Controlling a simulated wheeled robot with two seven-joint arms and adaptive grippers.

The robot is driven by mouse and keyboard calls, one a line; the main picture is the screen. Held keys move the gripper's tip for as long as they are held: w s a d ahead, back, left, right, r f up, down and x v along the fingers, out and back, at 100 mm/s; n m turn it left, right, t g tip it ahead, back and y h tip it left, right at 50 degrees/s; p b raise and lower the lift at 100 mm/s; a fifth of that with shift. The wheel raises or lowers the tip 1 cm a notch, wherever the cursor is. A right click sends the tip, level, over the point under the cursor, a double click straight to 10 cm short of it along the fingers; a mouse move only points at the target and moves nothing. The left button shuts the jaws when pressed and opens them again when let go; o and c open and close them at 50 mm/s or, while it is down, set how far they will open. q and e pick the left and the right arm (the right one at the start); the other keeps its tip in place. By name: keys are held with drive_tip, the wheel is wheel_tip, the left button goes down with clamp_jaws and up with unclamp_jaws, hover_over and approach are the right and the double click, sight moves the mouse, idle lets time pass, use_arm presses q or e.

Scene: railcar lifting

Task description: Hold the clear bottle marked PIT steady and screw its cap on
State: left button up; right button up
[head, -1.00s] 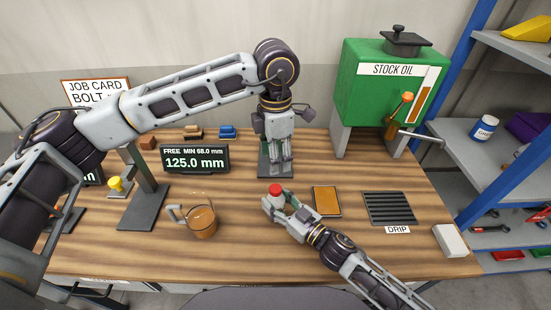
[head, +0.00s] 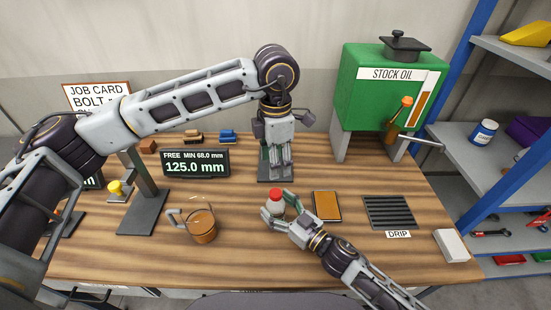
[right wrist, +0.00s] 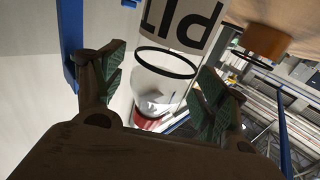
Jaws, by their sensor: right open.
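The clear bottle (right wrist: 165,85) marked PIT shows upside down in the right wrist view, between the spread fingers of my right gripper (right wrist: 160,90). Its red cap (right wrist: 150,122) sits at the neck end; I cannot tell how tightly. In the head view the red cap (head: 275,194) is on top and the bottle stands upright on the table. My right gripper (head: 277,203) is open around the bottle, low at table height. My left gripper (head: 280,168) points down behind the bottle, above a dark stand; its jaw opening is unclear.
An amber mug (head: 203,226) stands left of the bottle. An orange-topped pad (head: 326,206) and the drip grate (head: 389,211) lie to the right. A display (head: 195,163) and the green stock oil tank (head: 388,95) are behind. The table front near the bottle is clear.

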drive_tip(key=shift+v, duration=5.75)
drive_tip(key=shift+s, duration=0.2)
